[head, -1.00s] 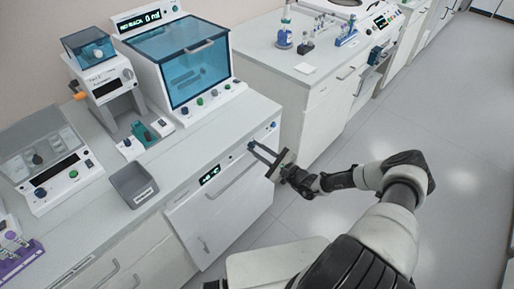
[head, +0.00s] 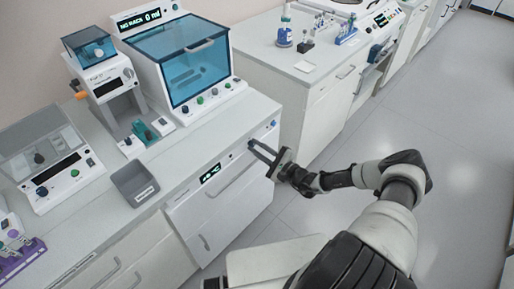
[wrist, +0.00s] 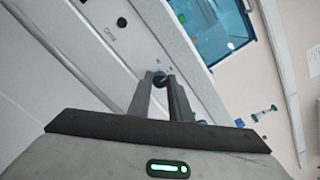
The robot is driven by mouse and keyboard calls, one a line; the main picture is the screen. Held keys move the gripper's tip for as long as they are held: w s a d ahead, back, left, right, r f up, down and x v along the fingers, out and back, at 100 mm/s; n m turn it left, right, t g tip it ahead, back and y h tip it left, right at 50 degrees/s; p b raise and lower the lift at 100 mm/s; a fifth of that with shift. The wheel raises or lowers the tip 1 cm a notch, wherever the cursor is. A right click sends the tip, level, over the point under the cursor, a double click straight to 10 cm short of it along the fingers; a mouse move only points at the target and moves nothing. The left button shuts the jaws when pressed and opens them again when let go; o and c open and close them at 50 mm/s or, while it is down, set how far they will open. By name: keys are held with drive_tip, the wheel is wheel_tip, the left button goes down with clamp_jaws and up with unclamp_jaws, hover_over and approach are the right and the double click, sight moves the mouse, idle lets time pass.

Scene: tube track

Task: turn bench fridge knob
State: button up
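The bench fridge is the white front with a long handle (head: 238,179) under the counter. Its small display (head: 210,173) shows a temperature in green, too small to read surely. The fridge knob (head: 250,144) is a small dark knob on the panel, right of the display. My gripper (head: 257,150) reaches it from the right.
A blue-windowed cabinet (head: 190,65), a grey bin (head: 134,184) and other devices stand on the counter above. The floor (head: 420,140) to the right is clear.

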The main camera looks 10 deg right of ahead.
drive_tip(key=o, duration=0.4)
drive_tip(key=b+v, duration=0.1)
drive_tip(key=v, duration=1.6)
drive_tip(key=shift+s+d+r+b, duration=0.1)
drive_tip(key=shift+s+b, duration=0.05)
drive_tip(key=shift+b, duration=0.15)
